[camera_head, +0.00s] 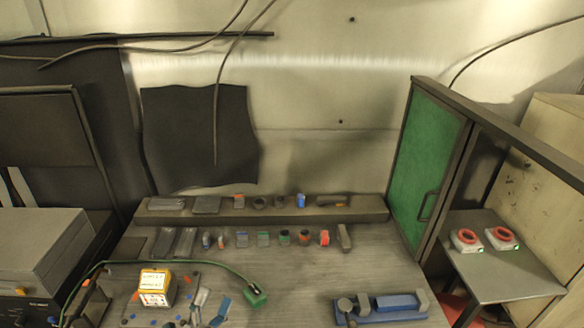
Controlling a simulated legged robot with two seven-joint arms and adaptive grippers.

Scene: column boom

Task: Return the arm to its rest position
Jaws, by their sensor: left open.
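The task names only my arm. A dark shape at the lower left of the head view seems to be my left gripper (86,298). It is small and hard to tell from the clutter around it, but it is open, and I see nothing held in it. It is left of a yellow-and-white box (156,287). My right gripper is out of view.
A grey workbench (290,272) bears a shelf (270,214) with small parts. A green cable ends at a green block (255,297). A blue vise-like tool (385,306) lies front right. A green panel (425,165) bounds the right side. The bench's middle is clear.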

